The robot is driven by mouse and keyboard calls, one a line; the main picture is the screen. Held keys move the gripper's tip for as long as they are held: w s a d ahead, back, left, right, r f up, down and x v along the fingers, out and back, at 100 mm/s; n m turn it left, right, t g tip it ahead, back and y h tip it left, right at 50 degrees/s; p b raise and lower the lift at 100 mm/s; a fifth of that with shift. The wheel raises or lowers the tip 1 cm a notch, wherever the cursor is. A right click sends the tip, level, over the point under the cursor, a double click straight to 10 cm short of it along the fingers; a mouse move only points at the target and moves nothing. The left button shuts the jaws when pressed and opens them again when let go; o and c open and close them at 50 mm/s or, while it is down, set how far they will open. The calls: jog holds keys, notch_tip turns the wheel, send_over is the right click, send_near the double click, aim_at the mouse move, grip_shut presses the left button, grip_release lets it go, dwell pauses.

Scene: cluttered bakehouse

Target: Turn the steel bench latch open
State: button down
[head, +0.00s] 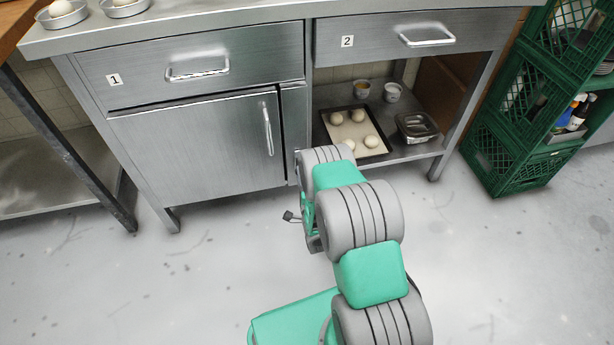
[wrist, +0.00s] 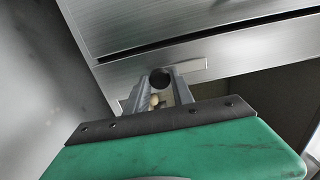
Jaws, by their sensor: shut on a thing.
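The steel bench latch (wrist: 159,77) shows in the wrist view as a dark round part between my fingers, in front of a pale steel strip at the lower edge of a steel panel. My gripper (wrist: 158,92) has one finger on each side of it and is shut on it. The fingers partly cover the latch, so how far it is turned cannot be told. In the head view my arm reaches to the bench (head: 190,135) beside the closed door, and hides the latch and my fingertips.
Drawers 1 (head: 240,62) and 2 (head: 455,38) are closed. Right of the door, an open shelf holds a tray (head: 377,150) of dough balls, small cups and a steel pan (head: 417,127). Green crates (head: 508,150) stand at the right. The floor before the bench is clear.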

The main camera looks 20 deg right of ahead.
jog(key=c, duration=1.1)
grip_release()
jog(key=s, duration=0.2)
jog(key=s+p, duration=0.1)
jog(key=s, duration=0.2)
jog(key=s+a+p, duration=0.1)
jog(key=s, duration=0.1)
jog(key=shift+s, duration=0.4)
